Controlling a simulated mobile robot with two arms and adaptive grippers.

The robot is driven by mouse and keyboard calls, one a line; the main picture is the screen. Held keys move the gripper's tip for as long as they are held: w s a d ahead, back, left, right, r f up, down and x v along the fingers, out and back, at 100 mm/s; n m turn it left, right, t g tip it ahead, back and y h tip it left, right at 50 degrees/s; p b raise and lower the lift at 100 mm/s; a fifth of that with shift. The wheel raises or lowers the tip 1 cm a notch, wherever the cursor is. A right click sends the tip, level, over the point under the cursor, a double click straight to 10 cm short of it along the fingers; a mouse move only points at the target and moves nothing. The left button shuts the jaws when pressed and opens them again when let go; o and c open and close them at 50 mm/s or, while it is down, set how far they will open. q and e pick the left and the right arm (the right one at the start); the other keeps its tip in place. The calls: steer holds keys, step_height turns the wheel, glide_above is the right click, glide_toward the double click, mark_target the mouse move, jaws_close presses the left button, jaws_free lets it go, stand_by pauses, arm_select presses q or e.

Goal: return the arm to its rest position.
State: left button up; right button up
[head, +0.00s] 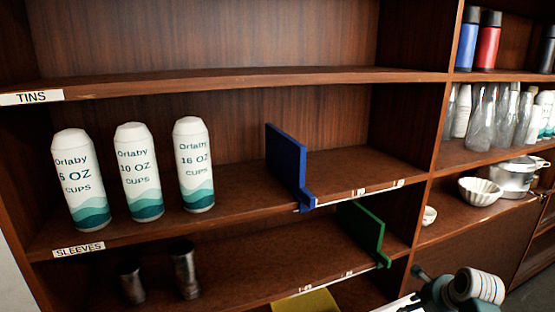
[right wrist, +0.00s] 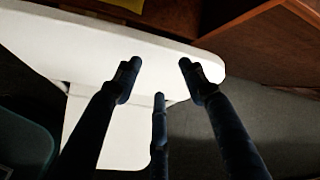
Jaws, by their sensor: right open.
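My right gripper (right wrist: 160,68) shows in the right wrist view with its dark fingers spread apart and nothing between them. Its fingers are over a pale, rounded-edged surface, apparently touching nothing. In the head view, part of what looks like my right arm shows at the lower right edge, in front of the shelving; its fingers cannot be made out there. My left gripper is in neither view.
A wooden shelf unit (head: 240,80) fills the head view. Several white cup sleeves (head: 139,172) stand on its middle shelf, left of a blue divider (head: 286,165). A green divider (head: 362,232) and dark metal tins (head: 186,270) are lower. Bottles (head: 482,115) and a bowl (head: 480,191) stand right.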

steer(key=s+a+f+n+g+h, duration=0.1)
steer(key=s+a+f+n, duration=0.25)
steer(key=s, duration=0.25)
steer(key=s+a+f+n, duration=0.2)
steer(key=s+f+n, duration=0.1)
steer(key=s+n, duration=0.2)
steer(key=s+a+n+g, duration=0.1)
steer(key=s+a+n, duration=0.3)
steer(key=s+n, duration=0.3)
steer(key=s+a+f+n, duration=0.1)
steer(key=s+a+n, duration=0.35)
steer(key=s, duration=0.45)
steer(key=s+a+n+g, duration=0.1)
steer(key=s+a+n, duration=0.4)
steer(key=s, duration=0.4)
step_height(320, 180, down, 25)
steer(key=s+g, duration=0.1)
steer(key=s+d+f+g, duration=0.1)
steer(key=s+d+f, duration=0.2)
steer(key=s+f, duration=1.3)
steer(key=shift+s+f+n, duration=0.4)
steer(key=shift+s, duration=0.5)
steer(key=shift+d, duration=0.1)
